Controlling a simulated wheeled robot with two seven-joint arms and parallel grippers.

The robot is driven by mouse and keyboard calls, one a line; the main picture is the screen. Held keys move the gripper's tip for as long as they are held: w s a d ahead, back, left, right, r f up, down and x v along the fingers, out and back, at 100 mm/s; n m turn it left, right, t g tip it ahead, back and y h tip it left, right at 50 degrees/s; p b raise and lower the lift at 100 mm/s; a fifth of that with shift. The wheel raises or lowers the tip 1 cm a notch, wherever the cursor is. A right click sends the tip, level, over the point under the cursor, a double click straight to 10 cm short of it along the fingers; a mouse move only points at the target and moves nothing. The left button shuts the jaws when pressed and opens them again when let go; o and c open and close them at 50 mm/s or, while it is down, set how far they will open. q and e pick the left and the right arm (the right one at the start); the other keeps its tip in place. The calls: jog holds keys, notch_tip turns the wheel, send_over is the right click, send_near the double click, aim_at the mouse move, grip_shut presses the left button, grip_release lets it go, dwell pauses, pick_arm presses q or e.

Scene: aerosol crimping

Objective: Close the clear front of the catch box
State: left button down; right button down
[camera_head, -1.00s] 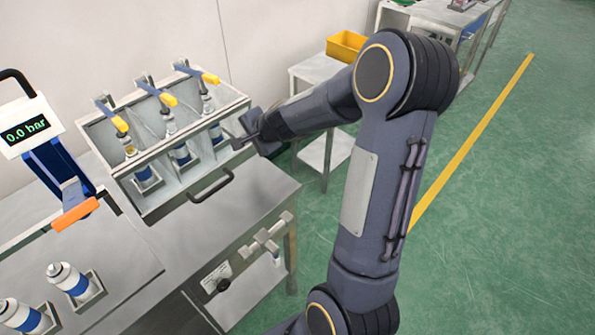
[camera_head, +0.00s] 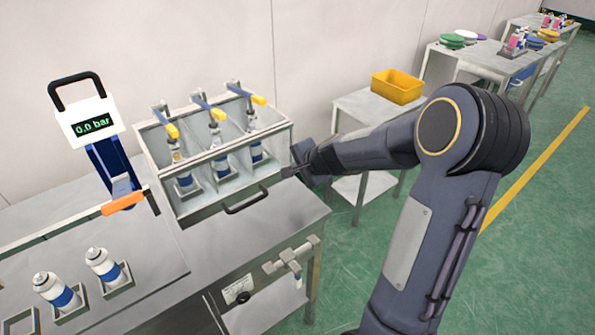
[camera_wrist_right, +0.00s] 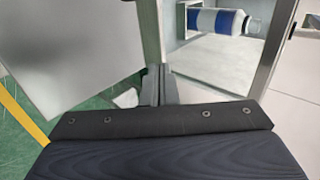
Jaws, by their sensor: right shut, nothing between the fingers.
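The catch box (camera_head: 150,139) is a pale metal box on the bench, with several aerosol cans inside under yellow-handled clamps. Its clear front (camera_head: 222,176) is a framed pane, lowered across the cans. A black handle (camera_head: 246,203) projects along its lower edge. I cannot tell whether the pane sits fully flush. My right gripper (camera_head: 288,172) is at the box's lower right front corner; contact is unclear. In the right wrist view its fingers (camera_wrist_right: 159,85) are together and empty, beside the pane's frame (camera_wrist_right: 276,48). A blue-banded can (camera_wrist_right: 222,21) shows behind it. My left gripper is out of view.
A gauge reading 0.0 bar (camera_head: 93,124) stands left of the box. Two cans (camera_head: 104,265) stand in holders at front left. A valve fitting (camera_head: 288,262) projects from the bench front. A side table with a yellow bin (camera_head: 398,87) is behind my right arm.

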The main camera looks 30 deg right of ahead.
jog(key=p+v, duration=0.3)
jog(key=v, duration=0.6)
jog(key=shift+r, duration=0.15)
jog(key=s+a+r+n+y, duration=0.2)
jog(key=s+a+r+n, duration=0.2)
jog(key=a, duration=0.3)
jog(key=s+a+f+n+g, duration=0.1)
jog(key=s+a+n, duration=0.3)
jog(key=s, duration=0.5)
jog(key=s+a+n+g+y, duration=0.1)
jog(key=s+a+n+g, duration=0.1)
jog(key=s+a+n, duration=0.3)
jog(key=s+n, duration=0.3)
jog(key=s, duration=0.1)
jog(key=shift+a+f+g, duration=0.35)
jog(key=shift+f+g, duration=0.05)
jog(key=shift+w+a, duration=0.1)
jog(key=shift+w, duration=0.05)
